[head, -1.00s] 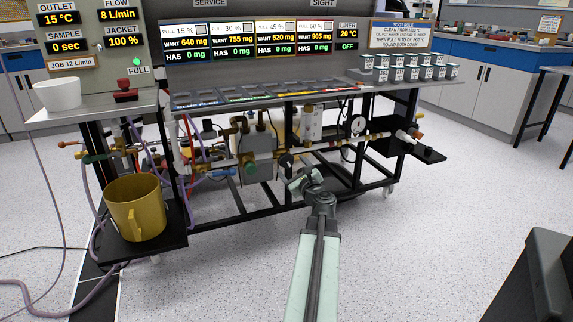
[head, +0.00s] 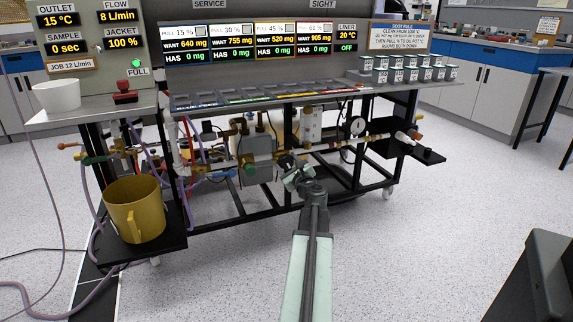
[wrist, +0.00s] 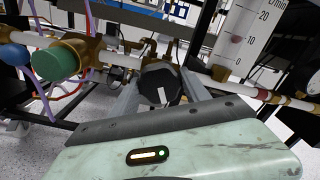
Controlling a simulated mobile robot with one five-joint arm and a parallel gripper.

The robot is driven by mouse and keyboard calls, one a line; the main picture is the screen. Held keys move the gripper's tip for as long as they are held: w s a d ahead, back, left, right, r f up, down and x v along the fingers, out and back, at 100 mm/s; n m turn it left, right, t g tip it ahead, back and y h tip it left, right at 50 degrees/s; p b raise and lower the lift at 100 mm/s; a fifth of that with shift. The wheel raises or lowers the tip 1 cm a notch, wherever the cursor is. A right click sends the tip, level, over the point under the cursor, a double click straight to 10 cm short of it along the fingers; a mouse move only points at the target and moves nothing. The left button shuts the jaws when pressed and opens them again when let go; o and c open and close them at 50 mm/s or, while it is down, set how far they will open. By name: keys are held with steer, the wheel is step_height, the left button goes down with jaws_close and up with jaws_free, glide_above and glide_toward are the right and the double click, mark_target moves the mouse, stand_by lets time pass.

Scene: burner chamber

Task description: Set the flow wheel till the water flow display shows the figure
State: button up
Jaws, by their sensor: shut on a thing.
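The flow wheel (wrist: 157,78) is a dark faceted knob with a white mark, on a brass fitting of the pipe. In the wrist view it sits between the two grey fingers of my gripper (wrist: 160,92), which is shut on it. In the head view my gripper (head: 294,174) is at the rig's lower pipework and mostly covers the wheel. The water flow display (head: 117,15) at the upper left reads 8 L/min. A label (head: 68,66) below it reads JOB 12 L/min.
A clear flow tube (wrist: 241,35) with a scale stands right of the wheel. A green knob (wrist: 56,62) is to the left. A yellow mug (head: 135,210) stands on the low left shelf (head: 165,243). The floor in front is clear.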

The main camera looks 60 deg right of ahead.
steer(key=shift+w, duration=0.1)
steer(key=n, duration=1)
steer(key=shift+n, duration=0.3)
stand_by(0.4)
steer(key=o, duration=1.4)
